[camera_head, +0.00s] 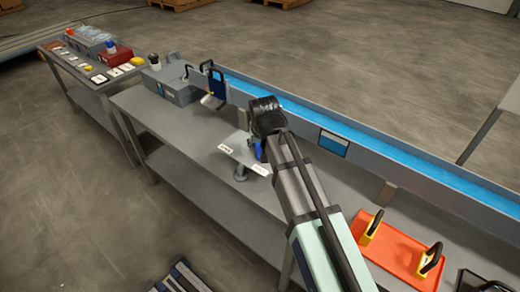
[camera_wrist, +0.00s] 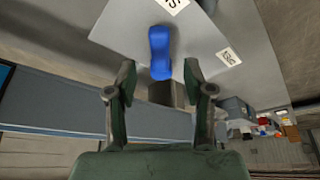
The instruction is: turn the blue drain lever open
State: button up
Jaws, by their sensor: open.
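The blue drain lever (camera_wrist: 160,52) shows in the wrist view above the gap between my fingertips, in front of a grey plate (camera_wrist: 120,22) with two white labels. In the head view the lever (camera_head: 258,151) is a small blue piece at the right edge of the grey plate (camera_head: 238,150), partly hidden by my arm. My gripper (camera_wrist: 158,82) is open. Its two fingers stand left and right of the lever's near end, and I see no clear contact. The gripper's fingers are hidden behind my arm in the head view. The label wording is too small to read surely.
A long trough with a blue channel (camera_head: 400,160) runs behind my arm. An orange tray (camera_head: 399,262) with yellow-and-black handles lies at the lower right. A grey box (camera_head: 170,82) stands at the bench's far end. A side table (camera_head: 95,90) holds small items. The bench front is clear.

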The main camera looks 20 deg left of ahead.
aim_at(260, 152)
jog(key=shift+p+x, duration=0.35)
jog(key=shift+x, duration=2.3)
grip_shut()
